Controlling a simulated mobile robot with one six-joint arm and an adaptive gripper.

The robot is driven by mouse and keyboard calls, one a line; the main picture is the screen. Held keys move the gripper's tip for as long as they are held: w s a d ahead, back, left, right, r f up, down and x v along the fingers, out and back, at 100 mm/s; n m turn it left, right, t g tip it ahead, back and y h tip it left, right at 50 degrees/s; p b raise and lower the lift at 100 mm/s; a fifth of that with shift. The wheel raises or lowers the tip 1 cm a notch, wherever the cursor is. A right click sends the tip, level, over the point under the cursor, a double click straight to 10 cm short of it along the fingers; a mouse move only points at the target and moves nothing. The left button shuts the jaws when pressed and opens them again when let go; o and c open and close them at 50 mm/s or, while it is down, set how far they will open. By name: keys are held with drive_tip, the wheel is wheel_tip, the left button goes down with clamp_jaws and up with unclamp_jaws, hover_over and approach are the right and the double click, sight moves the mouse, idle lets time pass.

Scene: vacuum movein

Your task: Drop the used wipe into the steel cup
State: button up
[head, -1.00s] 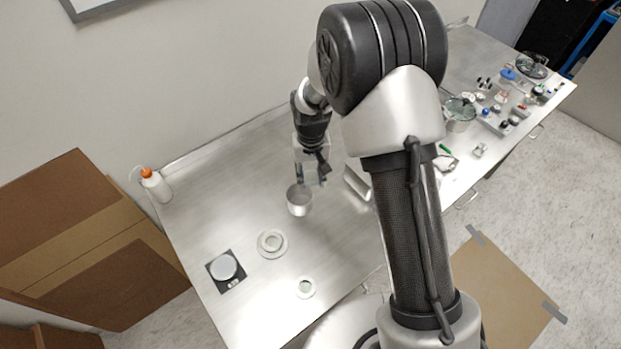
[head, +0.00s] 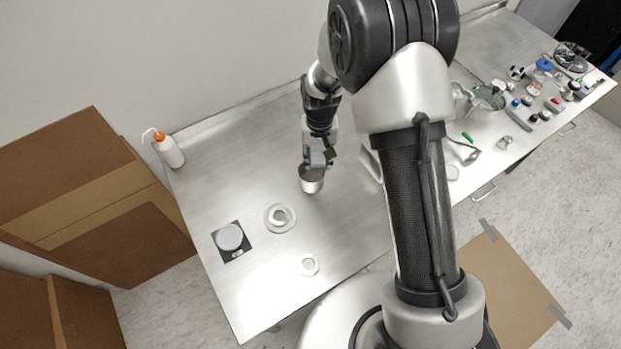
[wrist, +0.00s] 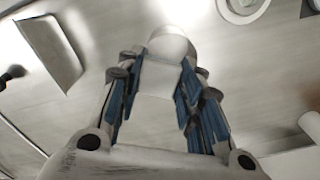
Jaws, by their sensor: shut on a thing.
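The steel cup (head: 311,186) stands upright on the steel bench, and its rounded pale form shows in the wrist view (wrist: 171,44) just beyond my fingertips. My gripper (head: 319,160) is directly above the cup's mouth, pointing down, its tips at or close to the rim. In the wrist view my gripper (wrist: 160,72) has blue-padded fingers on either side of a pale, flat wipe (wrist: 155,82), and is shut on it. The wipe's lower end overlaps the cup in that view; I cannot tell whether it is inside the rim. The wipe is too small to make out in the head view.
A wash bottle (head: 170,150) stands at the back left. A metal holder is partly behind my arm. Glassware and small items crowd the right end.

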drive_tip(key=o, duration=1)
drive_tip(key=shift+o, duration=0.2)
drive_tip(key=shift+r, duration=0.1)
wheel_tip(320, 180, up, 12)
drive_tip(key=shift+d, duration=0.1)
